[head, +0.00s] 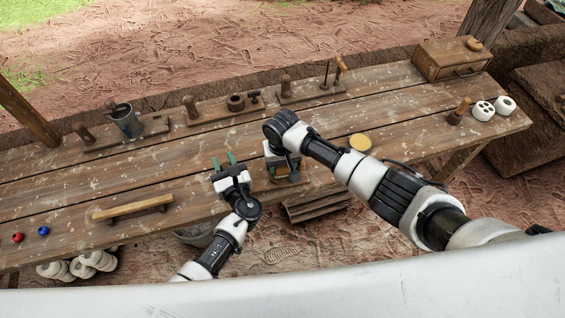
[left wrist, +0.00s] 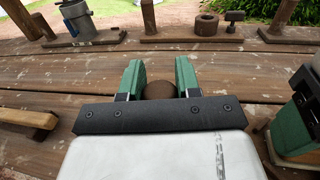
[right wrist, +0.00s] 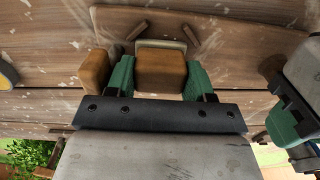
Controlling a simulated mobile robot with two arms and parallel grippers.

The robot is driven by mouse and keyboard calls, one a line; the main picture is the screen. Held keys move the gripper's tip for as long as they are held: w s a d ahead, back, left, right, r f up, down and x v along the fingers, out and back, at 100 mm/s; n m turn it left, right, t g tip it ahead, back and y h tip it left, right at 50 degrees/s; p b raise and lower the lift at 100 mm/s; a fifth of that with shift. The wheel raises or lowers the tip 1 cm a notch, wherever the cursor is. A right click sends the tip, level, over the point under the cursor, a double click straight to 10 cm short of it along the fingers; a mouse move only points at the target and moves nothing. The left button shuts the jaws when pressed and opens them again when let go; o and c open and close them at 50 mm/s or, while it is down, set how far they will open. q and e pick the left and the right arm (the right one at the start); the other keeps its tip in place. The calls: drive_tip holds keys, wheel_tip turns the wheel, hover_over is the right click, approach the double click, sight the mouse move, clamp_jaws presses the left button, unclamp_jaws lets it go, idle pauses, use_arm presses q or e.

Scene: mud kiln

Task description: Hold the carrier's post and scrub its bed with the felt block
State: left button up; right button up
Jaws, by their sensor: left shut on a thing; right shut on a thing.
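The carrier shows as a pale wooden bed (right wrist: 235,65) with raised strips in the right wrist view; its edge shows at the lower right of the left wrist view (left wrist: 285,165). My left gripper (head: 224,162) is shut on a round dark brown post (left wrist: 160,90), which shows between its green fingers. My right gripper (head: 283,160) is shut on the felt block (right wrist: 161,68), an orange-brown block with a pale layer at its far end. The block is over the bed; I cannot tell if they touch. My right gripper hides much of the carrier in the head view.
Boards with posts (head: 225,110) line the table's far side. A wooden box (head: 452,60) and white spools (head: 483,110) are at the right. A yellow disc (head: 360,142) lies right of my right gripper. A wooden bar (head: 132,207) and small balls (head: 43,230) lie at the left.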

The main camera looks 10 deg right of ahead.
drive_tip(key=shift+a, duration=0.3)
drive_tip(key=shift+d, duration=0.15)
drive_tip(key=shift+d, duration=0.25)
idle(0.4)
drive_tip(key=shift+a, duration=0.2)
drive_tip(key=shift+a, duration=0.2)
drive_tip(key=shift+d, duration=0.2)
idle(2.5)
drive_tip(key=shift+a, duration=0.2)
drive_tip(key=shift+s, duration=0.1)
